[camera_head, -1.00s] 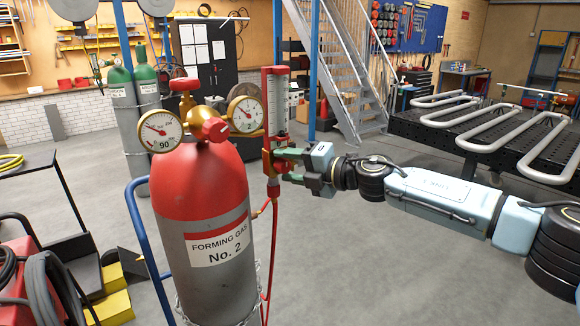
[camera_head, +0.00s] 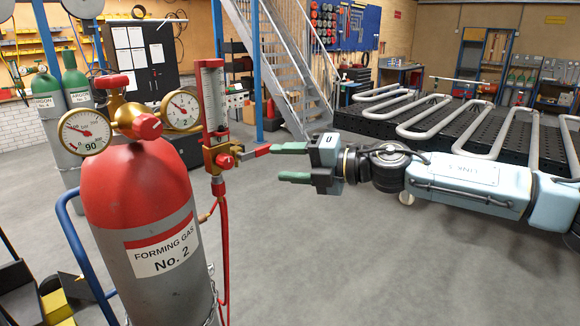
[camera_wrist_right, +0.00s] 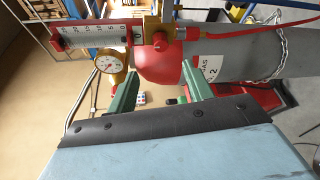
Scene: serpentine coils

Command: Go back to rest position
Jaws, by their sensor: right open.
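My right gripper (camera_head: 284,163) is open and empty, its green fingers pointing left. It stands to the right of the flowmeter valve (camera_head: 219,158), with a visible gap to the valve body. In the right wrist view, the open fingers (camera_wrist_right: 160,70) stand below the flowmeter and the valve (camera_wrist_right: 158,40) in the picture. My left gripper is not in view.
The red and grey gas cylinder (camera_head: 138,200) with two gauges stands at the left on a blue trolley (camera_head: 84,255). A red hose (camera_head: 224,250) hangs from the flowmeter. A black table with serpentine coils (camera_head: 455,125) is behind my right arm. Grey floor is clear in front.

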